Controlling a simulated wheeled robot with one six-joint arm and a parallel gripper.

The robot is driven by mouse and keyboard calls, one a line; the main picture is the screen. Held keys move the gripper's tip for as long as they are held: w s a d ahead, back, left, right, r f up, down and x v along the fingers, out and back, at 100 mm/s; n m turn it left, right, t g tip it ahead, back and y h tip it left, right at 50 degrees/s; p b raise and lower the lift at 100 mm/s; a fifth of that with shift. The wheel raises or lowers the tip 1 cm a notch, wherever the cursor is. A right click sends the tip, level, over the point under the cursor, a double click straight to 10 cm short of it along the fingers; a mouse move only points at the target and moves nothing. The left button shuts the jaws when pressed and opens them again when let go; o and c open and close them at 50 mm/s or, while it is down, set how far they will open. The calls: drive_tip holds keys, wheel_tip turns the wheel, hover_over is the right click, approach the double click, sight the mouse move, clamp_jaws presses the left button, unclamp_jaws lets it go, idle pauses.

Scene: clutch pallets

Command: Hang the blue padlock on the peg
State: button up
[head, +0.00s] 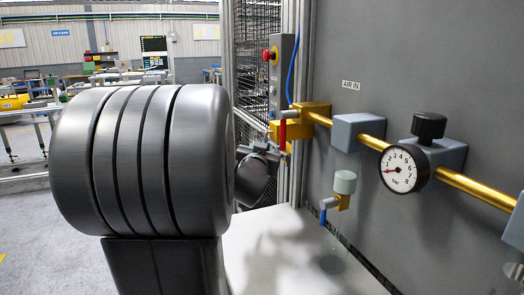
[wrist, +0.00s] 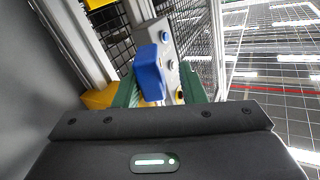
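A blue block-shaped thing, which looks like the blue padlock (wrist: 149,72), shows in the wrist view between the green fingers of my gripper (wrist: 160,82). It sits close to the left finger and overlaps it in the picture. A gap shows between it and the right finger, so the fingers look open. I cannot tell whether the left finger touches it. In the head view my dark arm hides most of the gripper and the padlock. I cannot make out the peg clearly in either view.
A brass pipe (head: 370,143) with a pressure gauge (head: 402,169) runs along the grey panel (head: 420,60) at right. A control box (head: 283,75) with a red button stands by the mesh fence. A blue-handled brass valve (head: 341,201) is above the pale tabletop (head: 290,255).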

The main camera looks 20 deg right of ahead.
drive_tip(key=shift+o, duration=0.5)
drive_tip(key=p+v, duration=0.1)
drive_tip(key=v, duration=1.3)
drive_tip(key=shift+p, duration=0.4)
drive_tip(key=shift+w+d, duration=0.1)
drive_tip(key=shift+w, duration=0.05)
drive_tip(key=b+x, duration=0.1)
drive_tip(key=x, duration=1.2)
drive_tip(key=shift+w+b, duration=0.2)
drive_tip(key=shift+b, duration=0.2)
drive_tip(key=shift+w+d, duration=0.1)
drive_tip(key=shift+w, duration=0.1)
drive_tip(key=shift+r+p, duration=0.15)
drive_tip(key=shift+p, duration=0.15)
drive_tip(key=shift+a, duration=0.3)
